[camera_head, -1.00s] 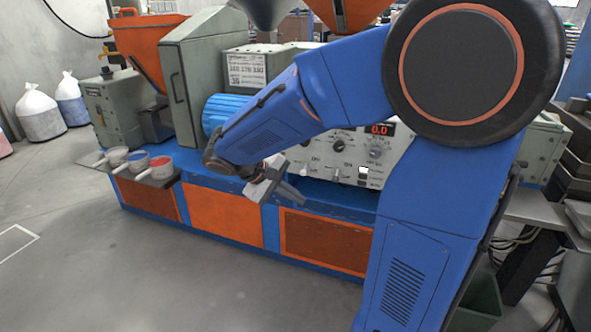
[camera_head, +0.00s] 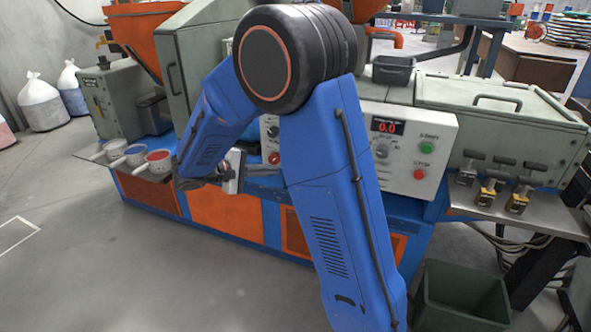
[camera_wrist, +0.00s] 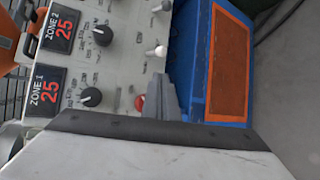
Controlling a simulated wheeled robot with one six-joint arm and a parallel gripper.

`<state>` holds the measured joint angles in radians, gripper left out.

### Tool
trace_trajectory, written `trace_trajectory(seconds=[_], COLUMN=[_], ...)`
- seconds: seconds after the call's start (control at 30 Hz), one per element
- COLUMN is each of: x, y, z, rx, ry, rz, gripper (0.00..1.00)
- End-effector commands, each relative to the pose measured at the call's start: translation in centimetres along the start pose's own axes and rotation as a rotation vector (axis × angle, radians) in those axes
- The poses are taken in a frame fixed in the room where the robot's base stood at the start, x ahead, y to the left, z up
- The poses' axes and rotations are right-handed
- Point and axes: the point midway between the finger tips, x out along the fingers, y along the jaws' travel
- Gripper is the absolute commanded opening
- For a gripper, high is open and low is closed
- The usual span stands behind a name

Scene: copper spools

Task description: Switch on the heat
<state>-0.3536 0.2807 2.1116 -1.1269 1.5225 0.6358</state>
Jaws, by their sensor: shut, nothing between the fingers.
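The machine's grey control panel (camera_head: 437,150) shows on both sides of my arm in the head view; the arm hides its middle. In the wrist view the panel (camera_wrist: 118,68) appears turned sideways, with red "25" displays for zone 1 (camera_wrist: 43,92) and zone 2 (camera_wrist: 62,30). Black knobs (camera_wrist: 91,97) sit beside the displays. A pale toggle switch (camera_wrist: 156,52) and a red round control (camera_wrist: 139,103) lie near the panel's edge. I cannot read which one is the heat switch. My gripper (camera_wrist: 165,98) is shut and empty, its fingers close beside the red control; contact is unclear.
The panel's right part has a red "0.0" display (camera_head: 387,127), a green button (camera_head: 423,147) and a red button (camera_head: 419,174). Small pots (camera_head: 135,155) stand on a shelf at left. A green bin (camera_head: 462,298) is on the floor.

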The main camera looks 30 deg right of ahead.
Motion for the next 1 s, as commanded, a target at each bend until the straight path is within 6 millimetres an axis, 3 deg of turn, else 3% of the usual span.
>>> trace_trajectory(seconds=[0.43,1.0], x=[0.8,9.0], y=[0.0,0.0], z=[0.1,0.1], rx=[0.0,0.001], ry=[-0.002,-0.002], rz=[-0.001,-0.002], gripper=[0.0,0.0])
